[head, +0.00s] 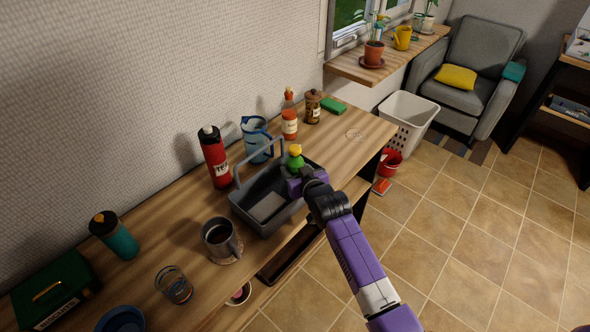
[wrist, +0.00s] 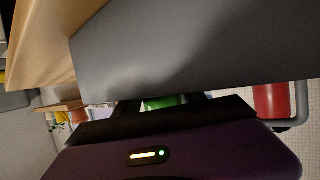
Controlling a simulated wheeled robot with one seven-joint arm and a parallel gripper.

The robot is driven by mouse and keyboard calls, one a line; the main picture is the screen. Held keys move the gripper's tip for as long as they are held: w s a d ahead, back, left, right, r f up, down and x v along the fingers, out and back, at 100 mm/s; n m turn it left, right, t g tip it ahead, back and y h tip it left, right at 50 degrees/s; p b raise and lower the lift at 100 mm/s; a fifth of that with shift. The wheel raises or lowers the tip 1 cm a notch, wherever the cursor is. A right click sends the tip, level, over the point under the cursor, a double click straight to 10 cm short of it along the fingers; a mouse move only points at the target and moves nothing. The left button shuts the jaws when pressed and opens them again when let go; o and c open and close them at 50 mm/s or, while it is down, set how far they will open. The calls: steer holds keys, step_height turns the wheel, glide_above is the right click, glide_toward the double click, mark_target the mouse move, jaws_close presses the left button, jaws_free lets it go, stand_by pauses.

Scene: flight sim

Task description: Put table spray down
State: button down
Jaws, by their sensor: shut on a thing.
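The table spray (head: 295,157), a green bottle with a yellow top, stands in or just over the right part of the grey caddy (head: 247,215) on the wooden counter. My gripper (head: 298,181) reaches over the caddy's right end and is shut on the spray. The spray's lower part is hidden by my gripper, so I cannot tell whether it touches the caddy floor. In the wrist view, a bit of the green bottle (wrist: 163,102) shows between the dark fingers, and the grey caddy wall (wrist: 200,50) fills the top.
A red bottle (head: 214,157), blue pitcher (head: 256,140), sauce bottle (head: 289,116) and jar (head: 312,107) stand behind the caddy. A dark mug (head: 221,238) and glass (head: 173,285) stand in front-left. The counter's right end (head: 365,128) is mostly clear.

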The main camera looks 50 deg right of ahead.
steer(key=shift+f, duration=0.1)
steer(key=c, duration=0.7)
jaws_free()
steer(key=shift+o, duration=0.2)
